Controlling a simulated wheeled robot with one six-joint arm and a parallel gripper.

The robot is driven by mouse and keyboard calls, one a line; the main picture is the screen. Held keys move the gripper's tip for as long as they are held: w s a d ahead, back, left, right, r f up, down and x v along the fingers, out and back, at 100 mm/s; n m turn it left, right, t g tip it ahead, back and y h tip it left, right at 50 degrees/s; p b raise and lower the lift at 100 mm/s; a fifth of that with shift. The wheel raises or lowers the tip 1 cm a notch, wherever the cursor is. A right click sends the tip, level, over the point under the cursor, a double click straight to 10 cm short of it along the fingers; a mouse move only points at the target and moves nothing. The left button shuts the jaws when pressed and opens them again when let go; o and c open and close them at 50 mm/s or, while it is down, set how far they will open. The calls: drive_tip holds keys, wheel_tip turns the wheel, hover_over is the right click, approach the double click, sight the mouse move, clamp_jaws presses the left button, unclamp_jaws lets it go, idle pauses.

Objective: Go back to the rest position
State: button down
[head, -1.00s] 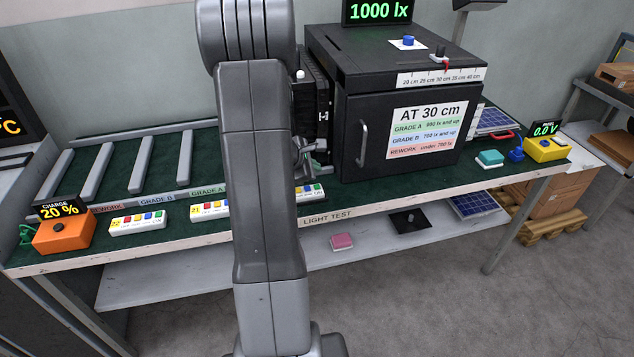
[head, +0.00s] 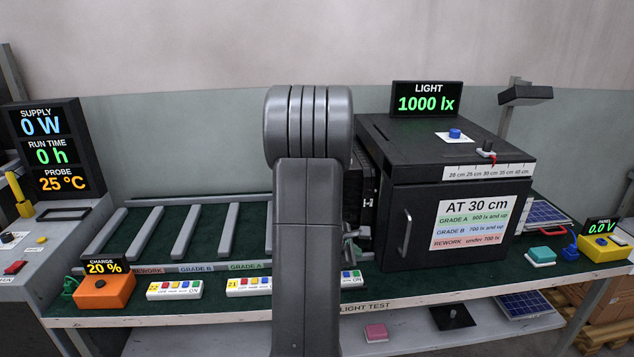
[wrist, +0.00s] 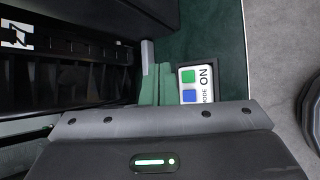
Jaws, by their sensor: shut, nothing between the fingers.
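My arm stands upright in the middle of the head view and hides part of the bench behind it. My gripper (head: 354,238) shows only in part to the right of the arm, by the left side of the black light-test box (head: 388,220). In the wrist view my gripper's fingers (wrist: 157,85) are close together with nothing between them. They are beside a white remote (wrist: 196,84) with green and blue buttons. I cannot tell the gap between the fingers and the remote.
Several white remotes (head: 175,290) lie along the bench's front edge, beside an orange charge unit (head: 104,291). A rack of grey rails (head: 188,232) is behind them. A teal block (head: 541,256) and a yellow meter (head: 602,248) are at the right. A supply display (head: 55,150) stands left.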

drive_tip(key=shift+p, duration=1.25)
drive_tip(key=shift+p, duration=0.45)
drive_tip(key=shift+r+p, duration=0.3)
drive_tip(key=shift+p, duration=0.1)
wheel_tip(320, 180, up, 4)
drive_tip(key=shift+p, duration=1)
